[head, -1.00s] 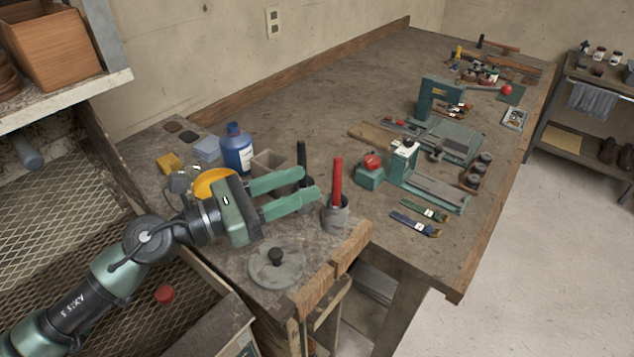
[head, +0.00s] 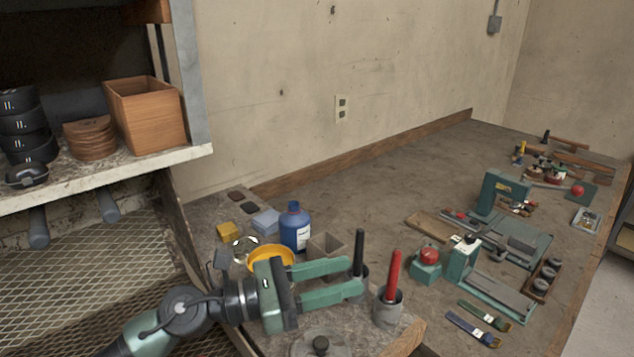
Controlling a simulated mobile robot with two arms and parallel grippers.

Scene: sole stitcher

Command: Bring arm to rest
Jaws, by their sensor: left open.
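My left gripper (head: 352,277) reaches in from the lower left over the near corner of the workbench (head: 365,180). Its two green fingers are apart and point right, with nothing clearly held between them. A black-handled tool (head: 359,250) stands upright in a holder right at the fingertips; I cannot tell whether they touch it. A red-handled tool (head: 394,272) stands in a grey cup (head: 388,308) just right of the fingers. A yellow bowl (head: 270,257) is partly hidden behind the gripper. My right gripper is not in view.
A shelf (head: 100,185) with a wooden box (head: 145,115) rises at left. Green stitching equipment (head: 490,270) stands at right. The bench's back middle is clear.

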